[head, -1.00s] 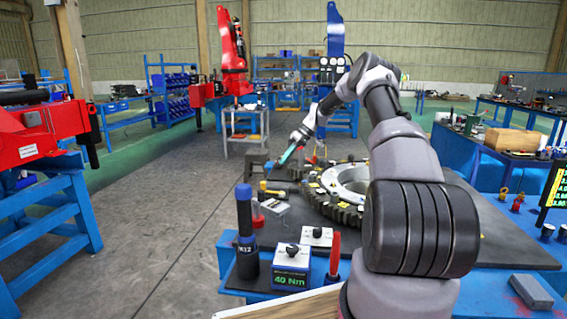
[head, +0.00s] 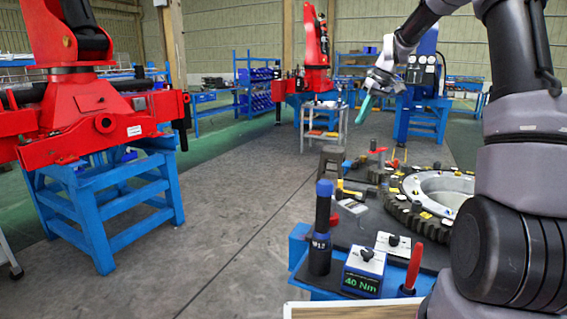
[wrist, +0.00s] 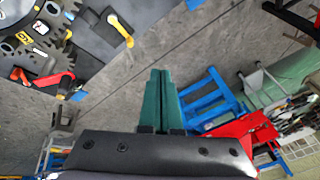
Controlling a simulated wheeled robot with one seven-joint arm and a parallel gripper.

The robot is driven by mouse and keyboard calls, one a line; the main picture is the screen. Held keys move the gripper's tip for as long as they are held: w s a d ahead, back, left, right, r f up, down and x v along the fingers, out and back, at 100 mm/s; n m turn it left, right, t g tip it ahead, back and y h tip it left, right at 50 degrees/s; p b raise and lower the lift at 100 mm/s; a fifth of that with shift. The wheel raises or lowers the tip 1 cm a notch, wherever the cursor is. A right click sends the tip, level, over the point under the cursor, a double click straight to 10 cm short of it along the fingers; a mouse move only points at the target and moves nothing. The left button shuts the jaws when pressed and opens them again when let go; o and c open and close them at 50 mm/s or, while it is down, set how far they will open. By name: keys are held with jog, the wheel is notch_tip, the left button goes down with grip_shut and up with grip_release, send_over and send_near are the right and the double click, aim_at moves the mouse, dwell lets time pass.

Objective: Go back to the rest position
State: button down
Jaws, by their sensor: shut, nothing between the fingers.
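My gripper (head: 366,103) is raised above the floor behind the workbench in the head view, with its teal fingers pointing down. In the wrist view the two teal fingers (wrist: 159,100) lie side by side, shut, with nothing between them. My arm reaches in from the right side of the head view and bends over the bench. The gripper is apart from everything around it.
The blue workbench holds a large toothed ring (head: 410,195), a blue-capped cylinder (head: 320,235), a 40 Nm display box (head: 364,272) and a red-handled tool (head: 413,266). A red crane on a blue stand (head: 105,215) is at left. Open grey floor (head: 225,230) lies between.

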jog(key=s+a+r+m+t+h, duration=0.1)
jog(key=s+a+r+m, duration=0.1)
jog(key=s+r, duration=0.75)
jog(key=s+m+t, duration=0.4)
jog(key=s+m, duration=0.2)
jog(key=s, duration=2.1)
jog(key=shift+s+d+f+m+h, duration=0.15)
jog(key=shift+d+f+m+h, duration=0.15)
jog(key=shift+d+h, duration=0.1)
